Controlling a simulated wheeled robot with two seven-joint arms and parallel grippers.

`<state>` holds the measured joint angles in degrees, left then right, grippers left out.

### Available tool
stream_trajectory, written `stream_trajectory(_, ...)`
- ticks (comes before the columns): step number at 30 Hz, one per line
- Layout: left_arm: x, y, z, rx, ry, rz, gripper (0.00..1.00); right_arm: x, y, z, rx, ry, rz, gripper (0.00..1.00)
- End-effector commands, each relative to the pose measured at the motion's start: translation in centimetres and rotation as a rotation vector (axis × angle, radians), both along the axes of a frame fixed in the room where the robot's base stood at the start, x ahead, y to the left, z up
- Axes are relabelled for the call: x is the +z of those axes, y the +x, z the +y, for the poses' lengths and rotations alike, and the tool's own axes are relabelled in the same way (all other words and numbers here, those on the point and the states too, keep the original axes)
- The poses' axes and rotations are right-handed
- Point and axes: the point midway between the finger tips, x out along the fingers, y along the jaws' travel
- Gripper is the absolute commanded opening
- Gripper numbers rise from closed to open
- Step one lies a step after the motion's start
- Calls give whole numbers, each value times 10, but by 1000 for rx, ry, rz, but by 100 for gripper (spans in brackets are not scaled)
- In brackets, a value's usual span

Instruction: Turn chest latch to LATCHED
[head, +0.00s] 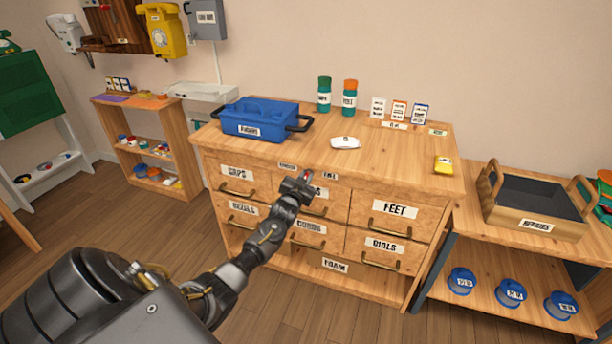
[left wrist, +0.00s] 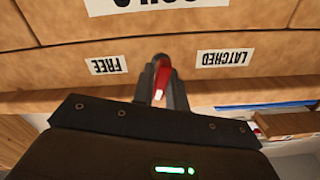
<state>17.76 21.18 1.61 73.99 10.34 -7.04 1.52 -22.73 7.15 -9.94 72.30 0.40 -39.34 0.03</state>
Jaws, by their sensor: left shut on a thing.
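The chest (head: 400,185) is a wooden drawer unit in the middle of the head view. Its latch (left wrist: 162,82) is a red handle on the front top edge, between the FREE label (left wrist: 105,66) and the LATCHED label (left wrist: 225,58), which appear upside down in the left wrist view. My left gripper (head: 304,179) is at this edge; its fingers (left wrist: 161,78) are shut on the red handle. The handle stands roughly upright between the labels in the left wrist view, nearer neither one clearly. The fingers hide part of it. My right gripper is not in view.
A blue tote (head: 255,118), a white object (head: 345,142), two jars (head: 324,95) and a yellow item (head: 443,165) stand on the chest top. A repairs tray (head: 535,224) is on the bench at right. Labelled drawers (head: 393,208) lie below the latch. Open floor lies in front.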

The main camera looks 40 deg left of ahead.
Motion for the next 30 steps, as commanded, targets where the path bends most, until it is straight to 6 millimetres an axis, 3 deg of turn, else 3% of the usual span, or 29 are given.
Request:
stream_trajectory(15,0,-1,2,2,-469,-160,0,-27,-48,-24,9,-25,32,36)
stream_trajectory(30,-2,-2,4,2,-867,-299,0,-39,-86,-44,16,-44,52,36)
